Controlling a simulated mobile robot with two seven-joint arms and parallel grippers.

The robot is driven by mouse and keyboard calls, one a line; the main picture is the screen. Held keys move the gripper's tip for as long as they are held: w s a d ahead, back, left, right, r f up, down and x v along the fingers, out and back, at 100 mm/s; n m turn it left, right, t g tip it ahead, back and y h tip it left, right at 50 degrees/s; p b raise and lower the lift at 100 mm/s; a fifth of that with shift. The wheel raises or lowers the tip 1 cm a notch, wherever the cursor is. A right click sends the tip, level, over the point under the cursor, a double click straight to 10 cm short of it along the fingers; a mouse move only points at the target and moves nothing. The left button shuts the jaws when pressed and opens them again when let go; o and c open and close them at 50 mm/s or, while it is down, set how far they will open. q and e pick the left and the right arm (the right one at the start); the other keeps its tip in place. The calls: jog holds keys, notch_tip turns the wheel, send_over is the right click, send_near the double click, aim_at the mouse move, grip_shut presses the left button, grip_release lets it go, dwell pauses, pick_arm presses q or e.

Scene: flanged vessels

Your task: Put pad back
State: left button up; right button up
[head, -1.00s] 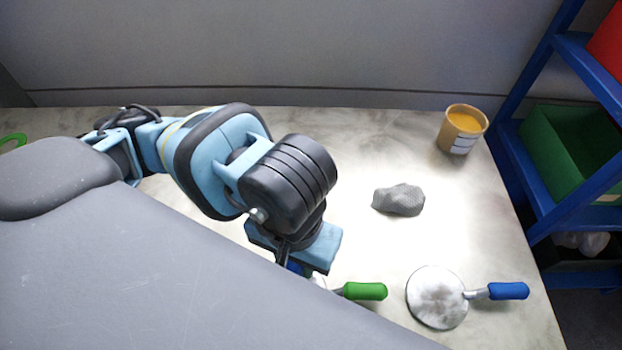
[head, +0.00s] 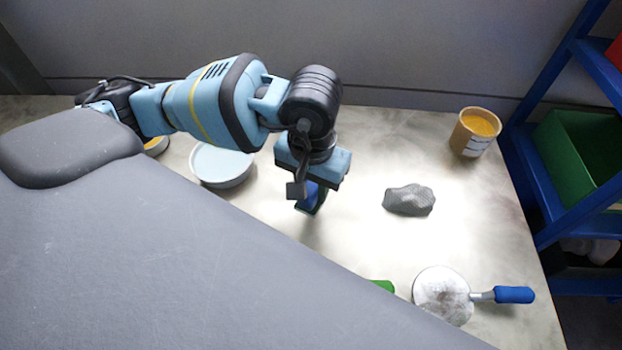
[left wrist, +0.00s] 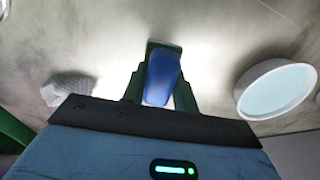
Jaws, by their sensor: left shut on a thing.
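My left gripper (head: 303,190) is shut on a blue block with dark green at its far end, which I take to be the pad (head: 313,194). It hangs over the middle of the table, between the bowl and the grey lump. In the left wrist view the pad's blue part (left wrist: 162,78) sits between the fingers (left wrist: 160,92), with a dark green edge beyond it. Whether its underside touches the table is unclear. My right gripper is not in view.
A bowl of pale blue liquid (head: 222,165) stands left of the gripper. A green handle (head: 384,286) is partly hidden. Shelving (head: 570,150) borders the table.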

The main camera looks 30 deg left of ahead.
pick_arm(q)
jog(key=shift+w+a+f, duration=0.1)
jog(key=shift+w+a, duration=0.35)
jog(key=shift+w, duration=0.35)
jog(key=shift+w+a+f, duration=0.1)
jog(key=shift+w+a, duration=0.3)
jog(key=shift+w, duration=0.35)
jog(key=shift+w+a+f, duration=0.1)
jog(key=shift+w+f, duration=0.05)
jog(key=shift+f, duration=0.05)
jog(key=shift+f+p, duration=0.35)
jog(key=shift+f, duration=1.2)
jog(key=shift+f, duration=0.2)
jog(key=o, duration=0.9)
jog(key=shift+o, duration=0.2)
notch_tip(320, 180, up, 12)
jog(key=shift+r, duration=0.2)
